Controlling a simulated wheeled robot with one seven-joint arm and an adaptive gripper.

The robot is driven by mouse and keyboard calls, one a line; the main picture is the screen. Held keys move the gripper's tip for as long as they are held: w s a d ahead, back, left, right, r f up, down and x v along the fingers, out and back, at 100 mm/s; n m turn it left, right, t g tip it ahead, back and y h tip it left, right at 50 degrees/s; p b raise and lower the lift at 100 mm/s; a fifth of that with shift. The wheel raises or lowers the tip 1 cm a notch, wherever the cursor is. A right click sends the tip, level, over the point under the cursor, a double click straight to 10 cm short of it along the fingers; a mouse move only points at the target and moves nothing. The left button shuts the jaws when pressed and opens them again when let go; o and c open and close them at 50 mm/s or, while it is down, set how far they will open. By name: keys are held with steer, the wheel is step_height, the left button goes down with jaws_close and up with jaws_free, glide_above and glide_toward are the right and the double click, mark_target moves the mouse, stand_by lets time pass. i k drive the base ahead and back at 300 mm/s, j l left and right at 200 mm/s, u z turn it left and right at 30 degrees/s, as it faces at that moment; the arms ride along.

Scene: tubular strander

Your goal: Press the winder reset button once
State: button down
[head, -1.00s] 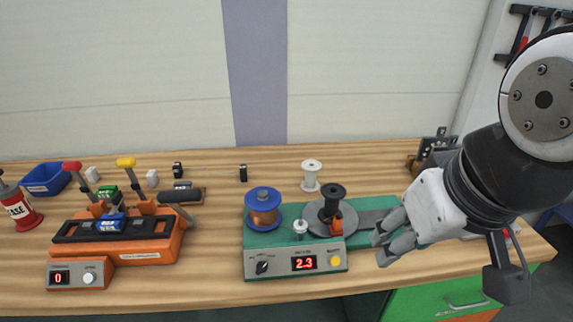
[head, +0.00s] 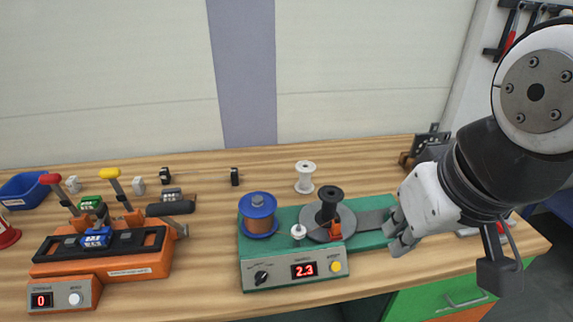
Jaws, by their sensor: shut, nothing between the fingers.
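The winder (head: 290,262) is a green machine with a blue spool of copper wire (head: 259,213) and a black spool (head: 329,204) on a grey disc. Its front panel has a black knob (head: 261,278), a red display (head: 304,269) reading 2.3, and a round yellow button (head: 336,267) at the right end. The lettering is too small to read. My gripper (head: 399,240) is shut and empty, right of the yellow button and apart from it, over the winder's right end, which my gripper and arm partly hide.
An orange machine (head: 110,262) with red and yellow levers stands at left, its box showing 0 beside a white button (head: 75,299). A white spool (head: 305,176) stands behind the winder. A dark metal fixture (head: 424,148) is behind my arm. Table in front of the winder is clear.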

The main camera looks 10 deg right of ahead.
mark_target(335, 266)
steer(key=k+j+u, duration=0.1)
steer(key=j, duration=0.25)
steer(key=k+j+u, duration=0.15)
steer(key=k+j, duration=0.15)
steer(key=k+j+u, duration=0.1)
steer(key=j, duration=0.4)
steer(key=k+j+u, duration=0.1)
steer(key=k+j, duration=0.15)
steer(key=j, duration=0.15)
